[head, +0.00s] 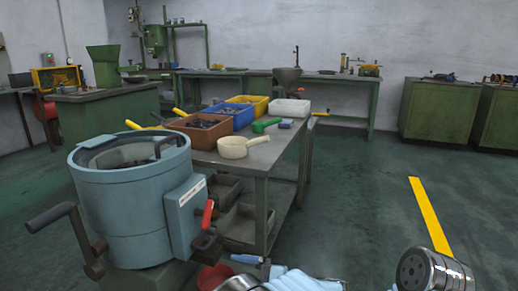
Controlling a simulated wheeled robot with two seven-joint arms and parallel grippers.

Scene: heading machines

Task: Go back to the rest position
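Neither of my grippers shows clearly in the head view, and I see no fingertips. A shiny metal cylinder with a perforated end shows at the bottom right. Pale blue and silver parts show at the bottom middle, cut off by the frame edge. I cannot tell for sure whether these are parts of my arms.
A blue round machine (130,215) with a side crank stands at the front left. Beside it is a metal table (262,165) with a brown bin (200,137), blue and yellow bins, and a cream pan (241,147). Floor with a yellow stripe (430,215) is open at right.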

